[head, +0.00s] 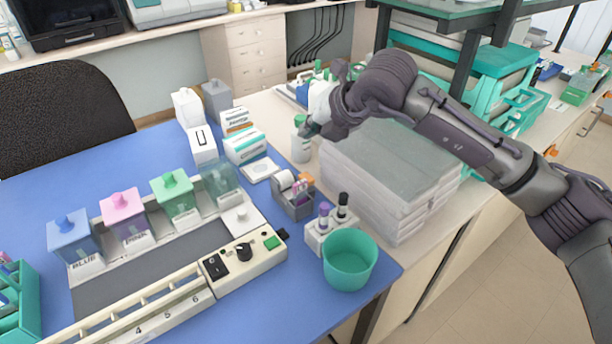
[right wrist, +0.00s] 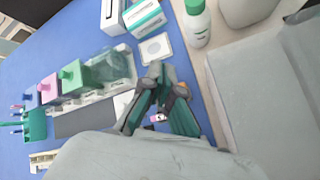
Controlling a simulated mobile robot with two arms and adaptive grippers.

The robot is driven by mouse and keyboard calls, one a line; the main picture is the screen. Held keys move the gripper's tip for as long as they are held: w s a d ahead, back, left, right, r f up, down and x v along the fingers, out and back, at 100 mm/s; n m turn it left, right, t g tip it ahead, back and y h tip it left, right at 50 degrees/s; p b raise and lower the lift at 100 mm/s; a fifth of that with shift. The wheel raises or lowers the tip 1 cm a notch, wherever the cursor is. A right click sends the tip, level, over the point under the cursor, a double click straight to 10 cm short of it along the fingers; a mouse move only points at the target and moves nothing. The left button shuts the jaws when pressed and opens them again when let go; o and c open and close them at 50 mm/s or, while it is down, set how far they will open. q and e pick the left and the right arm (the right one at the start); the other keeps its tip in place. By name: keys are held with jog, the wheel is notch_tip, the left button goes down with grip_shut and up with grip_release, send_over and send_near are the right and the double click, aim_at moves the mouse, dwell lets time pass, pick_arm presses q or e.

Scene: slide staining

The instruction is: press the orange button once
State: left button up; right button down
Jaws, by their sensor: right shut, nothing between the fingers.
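No clearly orange button shows. A small orange patch (head: 305,180) shows at the back of a grey holder (head: 297,205) with a white roll; I cannot tell whether it is a button. A bit of orange (right wrist: 183,85) also shows beside my fingers in the right wrist view. The control panel (head: 225,277) has a green button (head: 271,242), a black knob (head: 244,251) and a black switch (head: 215,266). My right gripper (head: 308,130) is shut and empty, above the table near a green-capped bottle. It shows in the right wrist view (right wrist: 162,76). My left gripper is out of view.
Staining jars with blue, pink (head: 123,215) and green lids stand on the blue mat (head: 35,195). A teal cup (head: 349,260), a marker stand (head: 325,236), a white-bodied bottle (head: 301,148) and stacked grey trays (head: 385,175) stand close by on the right.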

jog(key=f, duration=0.1)
jog(key=b, duration=0.3)
send_over(304, 175)
jog(key=s+d, duration=0.1)
notch_tip(304, 175, down, 7)
jog(key=shift+r, duration=0.2)
jog(key=shift+f+b, duration=0.55)
dwell(0.6)
jog(key=shift+f+b, duration=0.15)
jog(key=shift+b, duration=0.15)
jog(key=shift+d+f+b, duration=0.1)
jog(key=shift+f+b, duration=0.15)
jog(key=shift+b, duration=0.2)
jog(key=shift+s+f+b, duration=0.1)
jog(key=shift+f+b, duration=0.8)
dwell(0.6)
jog(key=shift+r, duration=0.1)
jog(key=shift+r+p, duration=0.45)
jog(key=shift+r, duration=0.75)
